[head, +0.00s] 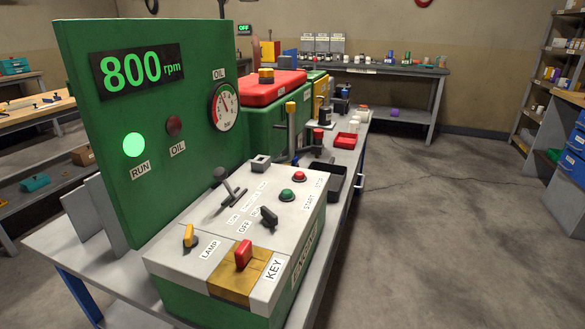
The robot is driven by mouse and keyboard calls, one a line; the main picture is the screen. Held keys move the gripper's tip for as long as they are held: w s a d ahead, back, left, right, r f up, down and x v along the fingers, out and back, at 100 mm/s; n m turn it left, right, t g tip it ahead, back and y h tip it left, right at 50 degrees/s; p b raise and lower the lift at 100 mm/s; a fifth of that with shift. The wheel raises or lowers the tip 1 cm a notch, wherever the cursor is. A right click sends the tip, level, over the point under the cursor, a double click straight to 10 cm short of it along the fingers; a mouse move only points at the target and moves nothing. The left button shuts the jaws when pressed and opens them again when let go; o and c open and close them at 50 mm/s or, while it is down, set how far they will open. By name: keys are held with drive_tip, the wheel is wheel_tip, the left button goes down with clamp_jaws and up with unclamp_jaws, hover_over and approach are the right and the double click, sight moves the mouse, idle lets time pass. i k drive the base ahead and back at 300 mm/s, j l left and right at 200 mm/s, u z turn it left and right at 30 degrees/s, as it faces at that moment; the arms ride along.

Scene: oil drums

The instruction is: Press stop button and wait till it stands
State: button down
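The red stop button (299,177) sits on the grey top of the green control box (222,311), near its far right corner. A STOP label (320,180) lies to its right. The green start button (285,195) is just nearer, with a START label (308,201). On the upright green panel (82,45), the display (138,70) reads 800 rpm. The RUN lamp (133,144) is lit bright green. The OIL lamp (173,126) is dark red and looks unlit. My gripper is not in view, and nothing covers the red button.
A lever (225,181), a black knob (268,216), a yellow lamp switch (189,236) and a red key switch (243,254) share the box top. A black tray (327,179) stands behind the box. Open floor (440,250) lies to the right.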

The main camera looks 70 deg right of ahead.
sight(299, 176)
drive_tip(key=k+l, duration=0.25)
drive_tip(key=k, duration=0.15)
drive_tip(key=k+l+u, duration=0.15)
drive_tip(key=k+l, duration=0.3)
drive_tip(key=k, duration=0.3)
drive_tip(key=u, duration=0.05)
